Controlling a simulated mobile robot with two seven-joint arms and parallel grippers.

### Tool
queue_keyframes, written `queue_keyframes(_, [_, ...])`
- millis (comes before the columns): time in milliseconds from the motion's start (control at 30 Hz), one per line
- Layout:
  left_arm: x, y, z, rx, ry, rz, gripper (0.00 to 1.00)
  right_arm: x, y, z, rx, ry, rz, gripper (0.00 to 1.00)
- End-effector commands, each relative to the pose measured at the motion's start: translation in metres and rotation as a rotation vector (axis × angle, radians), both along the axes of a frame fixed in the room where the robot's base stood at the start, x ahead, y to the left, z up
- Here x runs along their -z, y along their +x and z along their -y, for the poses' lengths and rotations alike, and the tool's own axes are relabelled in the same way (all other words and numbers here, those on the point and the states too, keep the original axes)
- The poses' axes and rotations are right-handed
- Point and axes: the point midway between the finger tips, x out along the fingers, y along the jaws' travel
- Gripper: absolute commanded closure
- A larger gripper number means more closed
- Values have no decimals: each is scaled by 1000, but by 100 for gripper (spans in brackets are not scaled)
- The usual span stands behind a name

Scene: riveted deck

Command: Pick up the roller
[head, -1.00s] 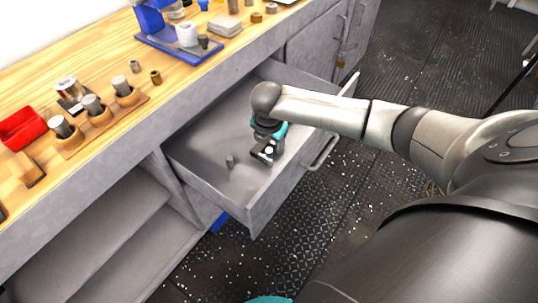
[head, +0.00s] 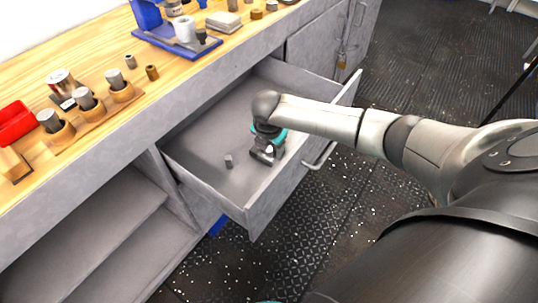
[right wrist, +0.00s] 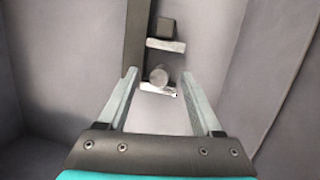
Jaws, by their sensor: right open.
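The roller appears to be the small grey upright cylinder (head: 228,160) on the floor of the open drawer (head: 205,128). In the right wrist view its round end (right wrist: 159,76) shows between the fingers, nearly centred. My right gripper (head: 265,157) points down inside the drawer, to the right of the cylinder in the head view. In the right wrist view the right gripper (right wrist: 158,88) is open, with nothing visibly clamped in it. Its exact height above the cylinder is hard to tell. My left gripper is not in view.
The drawer's walls surround the right gripper, with a handle (head: 320,153) on its front. Open shelves (head: 120,215) lie below left.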

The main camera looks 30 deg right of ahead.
Motion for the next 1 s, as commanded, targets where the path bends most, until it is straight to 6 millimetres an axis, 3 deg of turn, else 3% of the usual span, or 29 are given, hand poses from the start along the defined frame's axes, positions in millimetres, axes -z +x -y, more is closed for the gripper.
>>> queue_keyframes(333, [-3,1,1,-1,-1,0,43,2,0,0,0,0,0,34])
queue_keyframes(900, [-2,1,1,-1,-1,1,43,2,0,0,0,0,0,98])
queue_keyframes(1000, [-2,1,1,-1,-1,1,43,2,0,0,0,0,0,100])
